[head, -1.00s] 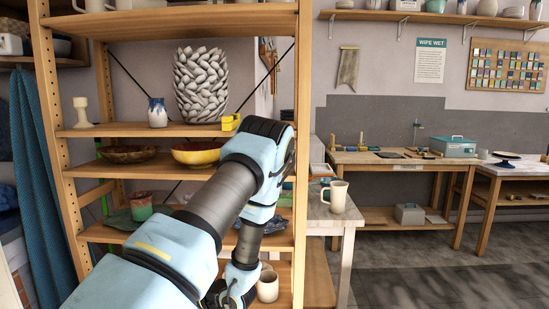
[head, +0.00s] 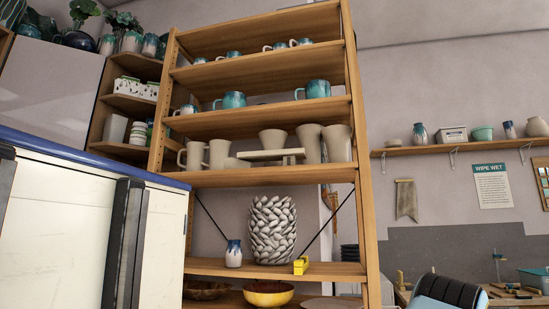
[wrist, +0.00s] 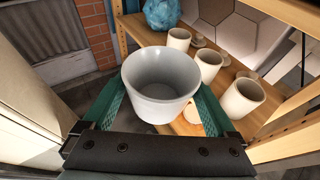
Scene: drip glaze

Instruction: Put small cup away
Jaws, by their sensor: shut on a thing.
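In the wrist view, a small pale grey cup (wrist: 158,103) without a visible handle sits between the green fingers of my gripper (wrist: 161,90). The gripper is shut on the cup, which is held mouth up and looks empty. Below and beyond it is a wooden shelf board (wrist: 228,75) with several cream cups, among them one on the right (wrist: 243,98). In the head view my gripper and the held cup are out of sight.
The head view shows a tall wooden shelf unit (head: 365,200). Its boards carry teal mugs (head: 318,89), unglazed beige pots (head: 337,143), a textured vase (head: 272,228) and a yellow bowl (head: 268,293). A white cabinet (head: 60,225) stands at left. A wall shelf (head: 460,147) is at right.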

